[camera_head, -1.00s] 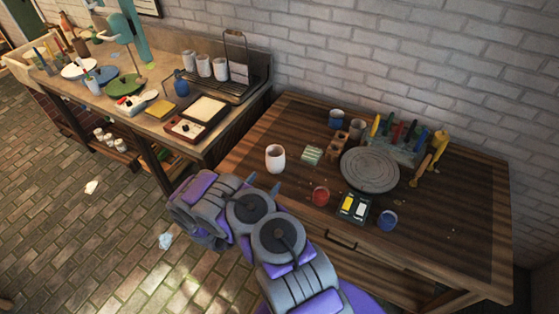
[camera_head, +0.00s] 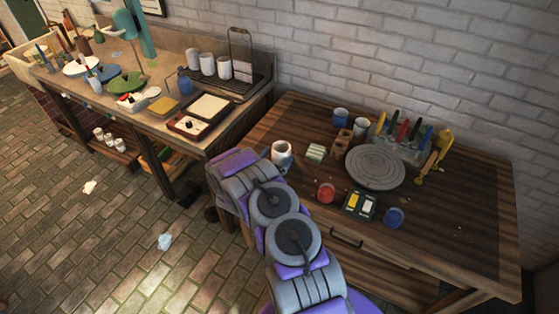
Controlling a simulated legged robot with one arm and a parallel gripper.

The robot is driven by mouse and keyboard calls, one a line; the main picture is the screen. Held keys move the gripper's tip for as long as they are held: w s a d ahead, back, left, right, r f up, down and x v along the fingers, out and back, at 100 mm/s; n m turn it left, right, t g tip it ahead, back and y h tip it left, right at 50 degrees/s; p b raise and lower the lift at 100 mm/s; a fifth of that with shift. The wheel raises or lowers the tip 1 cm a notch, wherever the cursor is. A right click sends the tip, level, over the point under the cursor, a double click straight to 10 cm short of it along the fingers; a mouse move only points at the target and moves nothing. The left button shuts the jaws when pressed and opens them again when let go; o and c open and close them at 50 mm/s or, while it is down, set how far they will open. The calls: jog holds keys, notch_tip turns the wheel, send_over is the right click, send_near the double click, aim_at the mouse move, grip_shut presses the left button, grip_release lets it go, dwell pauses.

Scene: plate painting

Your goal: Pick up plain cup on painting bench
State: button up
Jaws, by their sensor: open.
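The plain cup (camera_head: 282,149) is white and stands upright at the left side of the dark wooden painting bench (camera_head: 465,215). My gripper (camera_head: 274,161) is open at the cup's near left side. The fingertips are small and partly hidden, and the cup's lower part is partly covered by them. I cannot tell whether they touch the cup or are around it.
A grey round turntable (camera_head: 375,167), a red pot (camera_head: 326,193), a paint box (camera_head: 359,205) and a blue pot (camera_head: 393,217) lie further right. Another bench (camera_head: 150,125) holds several cups.

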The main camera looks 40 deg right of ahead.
jog(key=shift+w+r, duration=0.1)
jog(key=shift+r, duration=0.05)
jog(key=shift+d+f, duration=0.2)
jog(key=shift+d, duration=0.55)
jog(key=shift+d+f, duration=0.15)
jog(key=shift+d, duration=0.35)
jog(key=c, duration=0.3)
jog(key=shift+a+r, duration=0.3)
jog(key=shift+a, duration=0.55)
jog(key=c, duration=0.7)
